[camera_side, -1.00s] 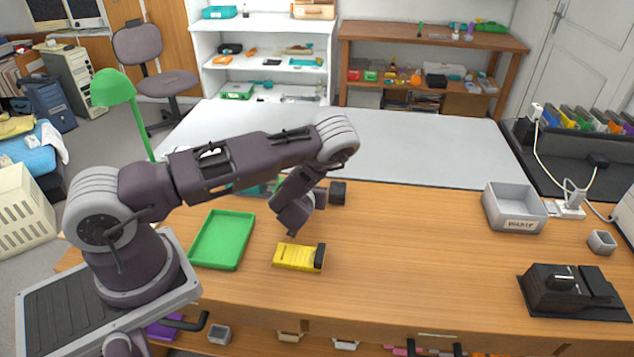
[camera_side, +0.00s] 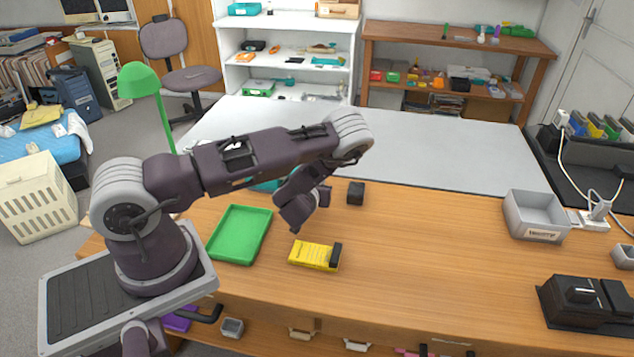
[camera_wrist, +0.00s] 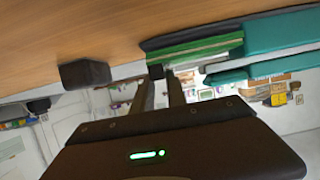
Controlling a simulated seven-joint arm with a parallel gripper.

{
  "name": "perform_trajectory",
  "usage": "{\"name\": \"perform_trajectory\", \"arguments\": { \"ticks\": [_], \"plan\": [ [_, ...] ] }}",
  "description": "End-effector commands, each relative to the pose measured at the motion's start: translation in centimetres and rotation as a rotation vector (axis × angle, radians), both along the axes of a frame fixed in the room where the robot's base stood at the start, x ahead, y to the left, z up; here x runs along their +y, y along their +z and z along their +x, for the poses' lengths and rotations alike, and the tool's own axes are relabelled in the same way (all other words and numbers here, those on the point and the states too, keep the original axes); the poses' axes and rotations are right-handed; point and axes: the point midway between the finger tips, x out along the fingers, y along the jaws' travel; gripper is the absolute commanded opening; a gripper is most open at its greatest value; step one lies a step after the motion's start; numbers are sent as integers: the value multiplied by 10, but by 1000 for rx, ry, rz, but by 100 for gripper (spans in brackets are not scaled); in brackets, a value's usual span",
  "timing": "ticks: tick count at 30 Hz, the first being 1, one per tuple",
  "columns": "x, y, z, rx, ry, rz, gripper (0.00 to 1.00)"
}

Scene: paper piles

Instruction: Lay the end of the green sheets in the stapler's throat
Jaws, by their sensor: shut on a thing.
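In the wrist view the green sheets (camera_wrist: 200,46) are a thin stack seen edge-on. My gripper (camera_wrist: 157,72) is shut on their left part. The teal stapler (camera_wrist: 285,32) lies to the right, with a second teal arm (camera_wrist: 255,69) set apart from the first by a gap. The right end of the sheets meets the stapler's left end in the picture; I cannot tell how deep it sits in the throat. In the side view the stapler (camera_side: 267,185) is mostly hidden behind my arm, and the sheets are not clearly visible.
A dark block (camera_side: 355,193) stands right of my gripper; it also shows in the wrist view (camera_wrist: 85,73). A green tray (camera_side: 240,235) and a yellow pad (camera_side: 314,255) lie nearer. A grey bin (camera_side: 537,214) and a black punch (camera_side: 585,302) are right. The middle table is clear.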

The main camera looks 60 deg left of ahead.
Motion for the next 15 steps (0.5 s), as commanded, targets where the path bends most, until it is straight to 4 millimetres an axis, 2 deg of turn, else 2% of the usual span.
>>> {"name": "perform_trajectory", "arguments": {
  "ticks": [6, 7, 10, 15],
  "plan": [
    [0, -4, 0, 0, 0, 0, 0],
    [0, -4, 0, 0, 0, 0, 24],
    [0, -4, 0, 0, 0, 0, 43],
    [0, -4, 0, 0, 0, 0, 43]
  ]
}}
